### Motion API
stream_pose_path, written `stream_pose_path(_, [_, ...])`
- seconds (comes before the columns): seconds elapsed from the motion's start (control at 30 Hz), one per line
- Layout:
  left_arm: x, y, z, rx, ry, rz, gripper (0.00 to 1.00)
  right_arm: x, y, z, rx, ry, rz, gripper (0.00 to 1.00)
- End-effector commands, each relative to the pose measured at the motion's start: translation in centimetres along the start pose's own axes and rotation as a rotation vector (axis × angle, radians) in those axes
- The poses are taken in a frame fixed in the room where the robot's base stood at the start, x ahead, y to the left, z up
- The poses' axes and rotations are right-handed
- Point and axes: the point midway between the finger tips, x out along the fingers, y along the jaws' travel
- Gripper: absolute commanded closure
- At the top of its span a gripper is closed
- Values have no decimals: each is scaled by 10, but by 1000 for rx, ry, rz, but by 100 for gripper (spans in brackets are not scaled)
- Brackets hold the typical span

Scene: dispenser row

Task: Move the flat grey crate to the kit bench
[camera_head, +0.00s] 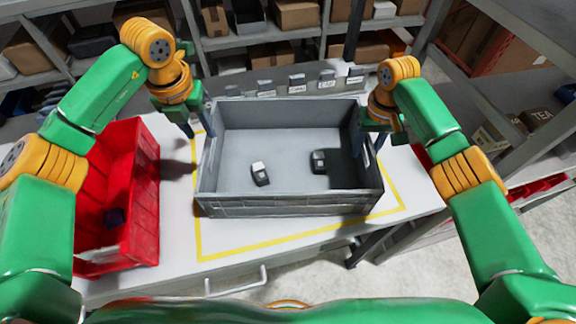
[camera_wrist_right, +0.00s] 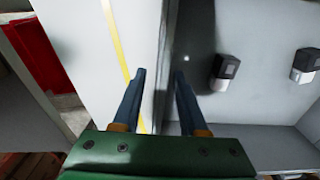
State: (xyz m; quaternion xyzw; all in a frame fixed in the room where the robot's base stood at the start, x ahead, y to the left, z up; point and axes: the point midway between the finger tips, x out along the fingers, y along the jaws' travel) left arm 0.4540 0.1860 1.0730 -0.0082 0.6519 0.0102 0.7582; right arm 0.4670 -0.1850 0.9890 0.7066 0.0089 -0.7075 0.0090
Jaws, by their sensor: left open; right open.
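The flat grey crate (camera_head: 290,203) stands on a light bench top, inside a yellow outline. Two small dark-and-white items lie in it, one (camera_head: 260,174) left of the middle and one (camera_head: 319,161) to the right. My left gripper (camera_head: 197,125) is open at the crate's left wall; whether its fingers straddle the rim is unclear. My right gripper (camera_head: 374,142) is open at the right wall. In the right wrist view its fingers (camera_wrist_right: 160,75) stand on either side of the crate's wall (camera_wrist_right: 167,40), with gaps visible.
A red crate (camera_head: 145,200) with a dark item (camera_head: 114,217) stands on the left. Several small labelled dispensers (camera_head: 296,83) line the bench's back. Shelves with cardboard boxes (camera_head: 295,14) stand behind and at right. Grey floor (camera_head: 400,275) shows at lower right.

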Motion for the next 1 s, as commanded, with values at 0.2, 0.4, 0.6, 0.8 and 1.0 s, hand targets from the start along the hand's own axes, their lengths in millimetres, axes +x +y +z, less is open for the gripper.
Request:
stream_pose_path(0.2, [-32,0,0,-1,-1,0,58,-1,0,0,0,1,0,58])
stream_pose_path(0.4, [-35,0,-1,-1,0,0,58,-42,0,-1,-1,7,-1,58])
stream_pose_path(0.6, [-34,0,0,-1,0,0,58,-96,-1,0,0,5,-2,58])
stream_pose_path(0.8, [-34,0,0,-1,0,0,58,-120,0,1,0,2,1,58])
stream_pose_path(1.0, [-34,0,0,-1,0,0,58,-121,0,1,0,1,0,58])
